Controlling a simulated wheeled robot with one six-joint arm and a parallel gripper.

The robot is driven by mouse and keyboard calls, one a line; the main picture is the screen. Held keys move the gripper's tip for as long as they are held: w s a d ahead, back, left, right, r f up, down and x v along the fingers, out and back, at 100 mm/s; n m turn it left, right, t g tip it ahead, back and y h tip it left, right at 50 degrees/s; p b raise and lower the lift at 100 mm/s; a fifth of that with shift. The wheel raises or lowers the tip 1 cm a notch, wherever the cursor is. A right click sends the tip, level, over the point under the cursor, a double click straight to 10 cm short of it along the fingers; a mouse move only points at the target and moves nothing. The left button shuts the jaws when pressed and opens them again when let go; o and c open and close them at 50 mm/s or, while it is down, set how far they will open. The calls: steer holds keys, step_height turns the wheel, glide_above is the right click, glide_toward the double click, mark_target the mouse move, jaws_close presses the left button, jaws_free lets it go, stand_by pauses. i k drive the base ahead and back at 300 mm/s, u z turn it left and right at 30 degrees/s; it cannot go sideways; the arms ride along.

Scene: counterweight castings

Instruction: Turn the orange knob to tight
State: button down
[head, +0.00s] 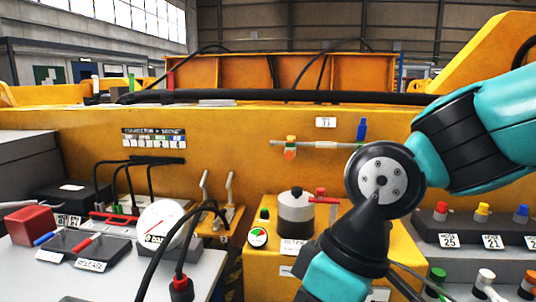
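No "tight" mark is readable. My teal and black arm comes in from the right, bends at a round grey joint and runs down past the bottom edge. My gripper is not visible, so I cannot see its fingers or any contact.
A silver canister with a black top (296,212) and a small gauge (257,238) stand on a yellow box. A white dial (160,224), dark cables and a red cube (29,225) are at left. Rows of coloured knobs (482,210) are at right.

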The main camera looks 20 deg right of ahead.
mark_target(289, 154)
steer(key=z, duration=0.6)
steer(key=k, duration=1.3)
steer(key=u, duration=0.25)
steer(key=i, duration=1.25)
steer(key=z, duration=0.5)
steer(key=i, duration=0.55)
steer(key=z, duration=0.55)
